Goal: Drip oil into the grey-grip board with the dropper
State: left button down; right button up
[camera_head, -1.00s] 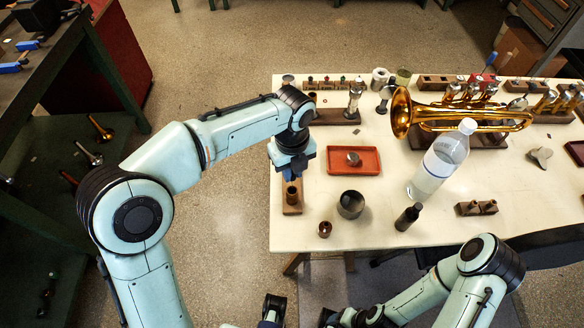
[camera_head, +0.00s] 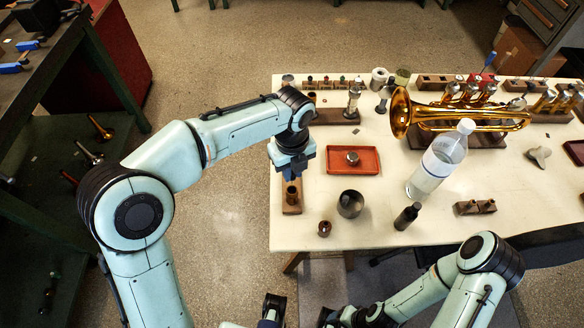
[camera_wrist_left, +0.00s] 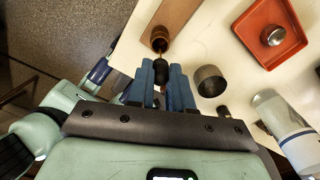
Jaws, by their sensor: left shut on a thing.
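My left gripper (camera_head: 290,168) hangs over the left edge of the table. In the left wrist view the left gripper (camera_wrist_left: 161,74) is shut on the dropper, whose black bulb (camera_wrist_left: 159,70) sits between the blue fingers. Its thin tip points at a brown metal cup (camera_wrist_left: 160,40) on one end of a wooden board (camera_wrist_left: 185,14). Whether the tip is inside the cup or just above it I cannot tell. The same board (camera_head: 292,207) shows below the gripper in the head view. I see no clear grey grip on it.
Nearby are a red tray (camera_head: 367,168) with a metal knob, a dark round cup (camera_head: 350,204) and a small brown cup (camera_head: 324,229).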

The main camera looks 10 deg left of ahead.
jog(key=shift+w+r, duration=0.1)
jog(key=shift+r, duration=0.15)
pick_arm(q)
jog(key=shift+f, duration=0.15)
pick_arm(e)
jog(key=shift+f, duration=0.1)
pick_arm(q)
jog(key=shift+f+b, duration=0.45)
jog(key=shift+f, duration=0.6)
pick_arm(e)
jog(key=shift+s+f, duration=0.2)
jog(key=shift+f, duration=0.35)
dwell(1.6)
pick_arm(q)
notch_tip(320, 180, up, 5)
jog(key=p, duration=0.4)
jog(key=shift+r, duration=0.1)
pick_arm(e)
jog(key=r, duration=0.1)
jog(key=w+r, duration=0.1)
jog(key=r, duration=0.2)
jog(key=shift+w+r, duration=0.35)
pick_arm(q)
jog(key=shift+s, duration=0.1)
pick_arm(e)
jog(key=shift+s, duration=0.1)
